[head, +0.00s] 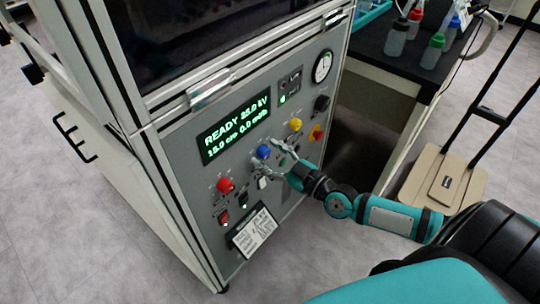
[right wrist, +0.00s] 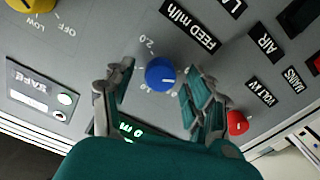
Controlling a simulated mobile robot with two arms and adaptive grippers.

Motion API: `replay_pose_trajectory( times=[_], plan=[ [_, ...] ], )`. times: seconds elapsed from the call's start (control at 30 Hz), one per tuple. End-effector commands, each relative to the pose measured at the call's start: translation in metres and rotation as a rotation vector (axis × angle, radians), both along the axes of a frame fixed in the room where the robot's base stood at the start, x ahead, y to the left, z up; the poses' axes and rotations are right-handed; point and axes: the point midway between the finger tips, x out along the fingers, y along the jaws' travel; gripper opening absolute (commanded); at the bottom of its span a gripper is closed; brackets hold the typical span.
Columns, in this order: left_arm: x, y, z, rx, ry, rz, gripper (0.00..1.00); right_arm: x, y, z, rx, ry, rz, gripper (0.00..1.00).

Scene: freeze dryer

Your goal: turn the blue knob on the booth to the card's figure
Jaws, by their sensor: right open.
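The blue knob (head: 263,152) sits on the booth's (head: 180,150) grey front panel, below the green display (head: 236,130) that reads READY 25.0 kV, 15.0 cm and 0.0 ml/h. In the right wrist view the blue knob (right wrist: 160,74) is beside the label FEED ml/h, with a 2.0 mark on its scale. My right gripper (head: 273,160) is open at the panel. In the wrist view its fingers (right wrist: 158,78) stand on either side of the knob, with visible gaps. The white card (head: 254,232) is low on the panel; its figure is too small to read. My left gripper is out of view.
A red knob (head: 225,185) is left of the blue one, and a yellow knob (head: 295,125) is to its right. Switches and a round gauge (head: 322,66) share the panel. A dark bench (head: 400,62) with capped bottles stands at the right.

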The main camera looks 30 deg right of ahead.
Motion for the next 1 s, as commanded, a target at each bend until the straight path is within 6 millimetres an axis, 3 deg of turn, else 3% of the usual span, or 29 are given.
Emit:
replay_pose_trajectory(
  times=[0.2,0.63,1.0],
  plan=[
    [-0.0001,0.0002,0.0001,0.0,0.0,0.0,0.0,0.0,0.0002,-0.0004,0.0,0.001,0.001,0.55],
    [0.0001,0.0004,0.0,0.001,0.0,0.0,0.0,-0.0003,0.0001,-0.0003,0.0,0.0,0.0,0.0],
    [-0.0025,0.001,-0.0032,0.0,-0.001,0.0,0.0,-0.0003,0.0003,0.0006,0.062,0.023,0.001,0.0]
  ],
)
